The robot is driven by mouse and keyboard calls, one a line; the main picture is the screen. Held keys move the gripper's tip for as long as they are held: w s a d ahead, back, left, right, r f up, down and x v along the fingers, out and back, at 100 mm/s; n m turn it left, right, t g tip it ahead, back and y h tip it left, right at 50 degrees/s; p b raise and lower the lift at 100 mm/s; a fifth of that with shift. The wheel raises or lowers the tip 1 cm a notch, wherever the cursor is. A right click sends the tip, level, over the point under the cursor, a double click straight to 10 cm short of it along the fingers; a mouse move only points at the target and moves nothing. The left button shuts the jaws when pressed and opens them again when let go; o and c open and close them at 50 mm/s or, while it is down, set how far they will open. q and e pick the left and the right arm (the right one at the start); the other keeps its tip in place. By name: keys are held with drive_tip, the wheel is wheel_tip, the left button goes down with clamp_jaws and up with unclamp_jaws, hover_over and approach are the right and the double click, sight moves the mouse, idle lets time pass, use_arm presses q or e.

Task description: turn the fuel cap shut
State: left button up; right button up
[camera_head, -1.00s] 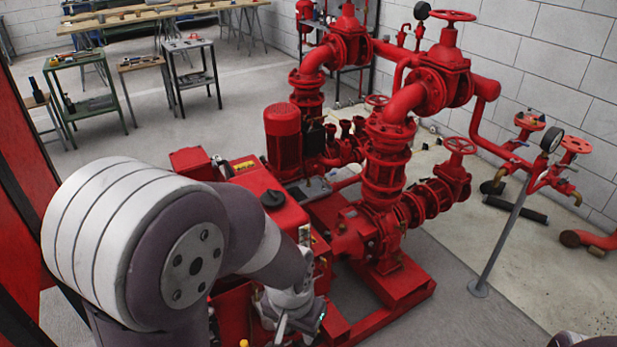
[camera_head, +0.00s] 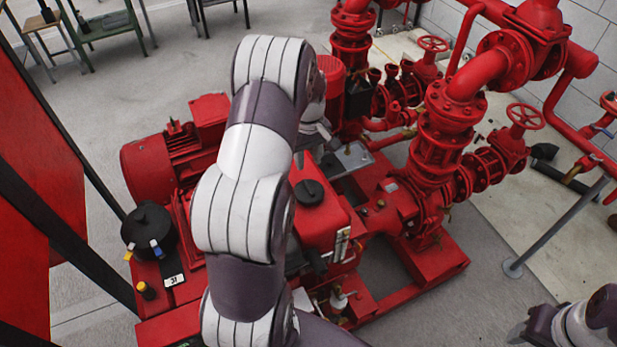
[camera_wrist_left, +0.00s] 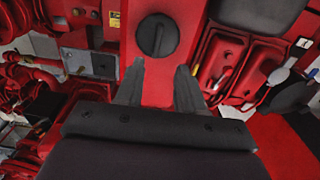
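The fuel cap (camera_head: 309,192) is a round black cap on top of the red tank (camera_head: 322,228) in the head view. In the left wrist view the cap (camera_wrist_left: 157,35) has a raised grip bar, running roughly up and down the picture. My left gripper (camera_wrist_left: 158,88) is open in that view. Its two grey fingers are apart and empty, just below the cap in the picture, and do not visibly touch it. In the head view my left arm mostly hides this gripper. My right arm shows at the bottom right; its gripper (camera_head: 520,333) is partly cut off.
Red pipes and valves (camera_head: 450,130) stand right of the tank. A red motor (camera_head: 160,165) and a black round container (camera_head: 147,228) are on the left. A grey post (camera_head: 555,230) stands on the floor at right. Open floor lies behind the pumpset.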

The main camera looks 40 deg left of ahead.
sight(309, 186)
use_arm(q)
drive_tip(key=f, duration=0.3)
drive_tip(key=f+p, duration=0.1)
drive_tip(key=f, duration=0.6)
drive_tip(key=shift+w+f, duration=0.3)
drive_tip(key=shift+f, duration=0.05)
clamp_jaws()
